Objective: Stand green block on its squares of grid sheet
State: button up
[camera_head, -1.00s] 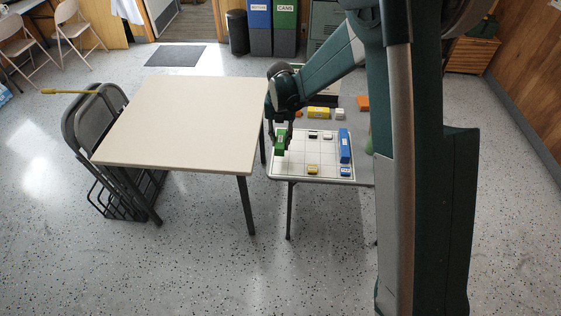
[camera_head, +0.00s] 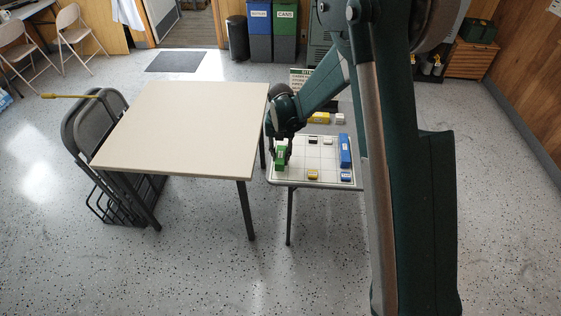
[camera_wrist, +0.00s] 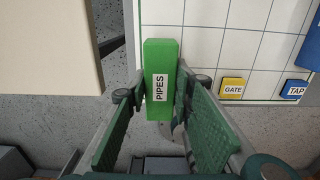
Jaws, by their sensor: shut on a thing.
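The green block (camera_head: 280,155), labelled PIPES, is between the fingers of my gripper (camera_head: 283,147). In the wrist view the green block (camera_wrist: 160,60) is long and the gripper (camera_wrist: 161,88) is shut on its sides. The white grid sheet (camera_wrist: 240,52) lies under and to the right of it; the block covers part of the sheet's left column and its near end overlaps the sheet's near edge in this view. I cannot tell whether the block touches the sheet (camera_head: 328,160).
On the sheet are a yellow GATE block (camera_wrist: 232,88), a blue TAP block (camera_wrist: 294,89), a tall blue block (camera_head: 345,151) and small blocks at the back. A yellow block (camera_head: 318,118) lies beyond. A beige table (camera_head: 185,125) stands close on the left.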

aim_at(281, 154)
jog(key=shift+f, duration=1.75)
jog(key=shift+f+b, duration=0.15)
jog(key=shift+b, duration=0.2)
jog(key=o, duration=1)
jog(key=shift+c, duration=0.2)
notch_tip(281, 154, up, 12)
jog(key=shift+r+p, duration=0.2)
jog(key=shift+p, duration=0.65)
